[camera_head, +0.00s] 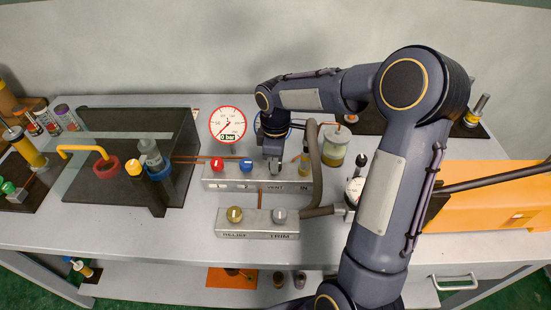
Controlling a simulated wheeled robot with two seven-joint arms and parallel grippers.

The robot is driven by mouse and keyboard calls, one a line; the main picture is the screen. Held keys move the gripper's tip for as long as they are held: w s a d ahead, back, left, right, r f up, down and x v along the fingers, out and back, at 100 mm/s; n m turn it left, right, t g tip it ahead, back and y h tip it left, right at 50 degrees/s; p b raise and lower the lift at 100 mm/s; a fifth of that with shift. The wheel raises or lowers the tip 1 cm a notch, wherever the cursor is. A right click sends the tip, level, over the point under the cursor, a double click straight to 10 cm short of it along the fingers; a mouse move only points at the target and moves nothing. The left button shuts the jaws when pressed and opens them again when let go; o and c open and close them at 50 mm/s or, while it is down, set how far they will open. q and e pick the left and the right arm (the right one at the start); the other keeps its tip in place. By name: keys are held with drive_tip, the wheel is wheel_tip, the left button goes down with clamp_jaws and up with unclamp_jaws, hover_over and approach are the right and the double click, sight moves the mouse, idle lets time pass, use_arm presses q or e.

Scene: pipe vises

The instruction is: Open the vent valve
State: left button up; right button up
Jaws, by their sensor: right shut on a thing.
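The rear grey valve block (225,184) stands in the middle of the table with "VENT" and "IN" lettered on its front. A red knob (217,164) and a blue knob (246,164) sit on its left part. My right gripper (273,166) points down at the block above the "VENT" lettering and is shut on the vent valve knob, which its fingers hide. The round red-rimmed gauge (228,125) behind the block shows "0 bar". My left gripper is not in view.
A front block (257,230) carries a gold knob (234,214) and a silver knob (279,215). A grey hose (317,165) and a glass jar (335,147) stand close right of my gripper. A dark clear-walled stand (120,125) is at left, an orange case (490,195) at right.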

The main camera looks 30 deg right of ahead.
drive_tip(key=o, duration=1)
wheel_tip(320, 180, up, 8)
drive_tip(key=shift+f, duration=0.1)
